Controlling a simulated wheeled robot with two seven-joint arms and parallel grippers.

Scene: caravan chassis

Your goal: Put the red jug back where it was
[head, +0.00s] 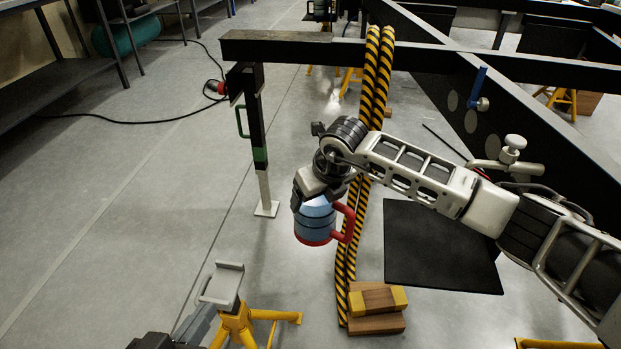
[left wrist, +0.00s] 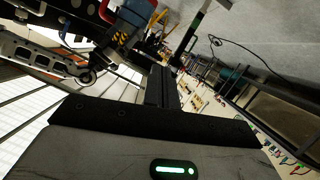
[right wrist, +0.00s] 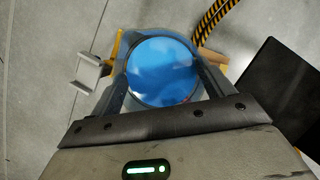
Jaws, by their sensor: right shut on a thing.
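A jug (head: 316,222) with a pale blue-grey body, a red handle and a red bottom edge is held in the air in the head view. My right gripper (head: 318,193) is shut on its upper part. In the right wrist view the jug's round blue inside (right wrist: 163,72) shows between the two fingers (right wrist: 165,85). The jug also shows at the top of the left wrist view (left wrist: 122,24). My left gripper (left wrist: 162,82) is shut and empty, with its dark fingers together.
A yellow stand with a grey top (head: 222,284) is at the lower left. Striped hoses (head: 376,80) hang behind the jug from the black chassis beam (head: 300,47). Wooden blocks (head: 376,300) and a black mat (head: 435,245) lie on the floor.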

